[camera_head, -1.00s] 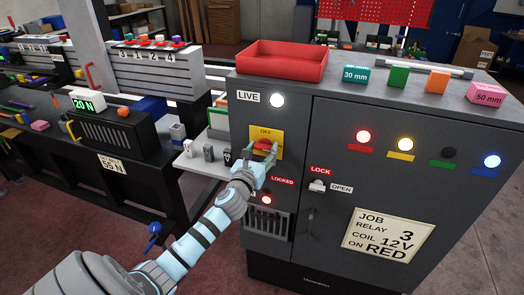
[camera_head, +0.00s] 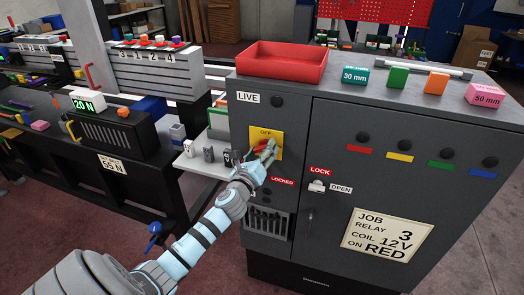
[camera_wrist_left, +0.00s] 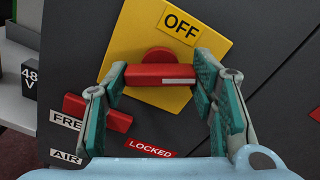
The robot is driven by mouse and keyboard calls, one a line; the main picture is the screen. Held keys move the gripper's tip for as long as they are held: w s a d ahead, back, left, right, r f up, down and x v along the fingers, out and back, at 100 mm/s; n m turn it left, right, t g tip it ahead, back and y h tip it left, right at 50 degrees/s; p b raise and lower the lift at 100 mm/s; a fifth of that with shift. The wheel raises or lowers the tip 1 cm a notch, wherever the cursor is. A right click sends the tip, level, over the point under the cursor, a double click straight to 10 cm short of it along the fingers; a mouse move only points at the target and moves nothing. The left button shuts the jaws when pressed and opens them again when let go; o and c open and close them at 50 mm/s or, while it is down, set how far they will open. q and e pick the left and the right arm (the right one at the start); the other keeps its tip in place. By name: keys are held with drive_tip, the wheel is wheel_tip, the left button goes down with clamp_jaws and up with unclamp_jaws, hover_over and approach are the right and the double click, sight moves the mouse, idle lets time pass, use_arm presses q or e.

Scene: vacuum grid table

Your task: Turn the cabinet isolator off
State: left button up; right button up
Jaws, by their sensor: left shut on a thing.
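The cabinet (camera_head: 275,190) is grey, with a yellow isolator plate (camera_head: 257,136) marked OFF on its left front. The red isolator handle (camera_wrist_left: 150,74) lies level across the tilted plate in the wrist view, with a white stripe on its right half. My left gripper (camera_wrist_left: 160,80) is shut on the handle, one finger at each end. In the head view the left gripper (camera_head: 265,151) partly hides the handle. The LIVE lamp (camera_head: 277,101) is dark. My right gripper is out of view.
A red lever (camera_wrist_left: 97,112) sits beside the FREE label, left below the plate. The door has a LOCK/OPEN latch (camera_head: 317,186), a job card (camera_head: 388,234) and a row of dark lamps. A red tray (camera_head: 281,65) and coloured blocks stand on top.

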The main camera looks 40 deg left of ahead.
use_arm(q)
drive_tip(key=n, duration=0.6)
drive_tip(key=shift+n+b, duration=0.3)
drive_tip(key=n+b, duration=0.1)
drive_tip(key=n, duration=0.4)
drive_tip(key=shift+n, duration=0.4)
drive_tip(key=o, duration=1.1)
drive_tip(key=shift+o, duration=0.2)
drive_tip(key=shift+s+d, duration=0.1)
drive_tip(key=shift+s, duration=0.15)
drive_tip(key=v, duration=1.1)
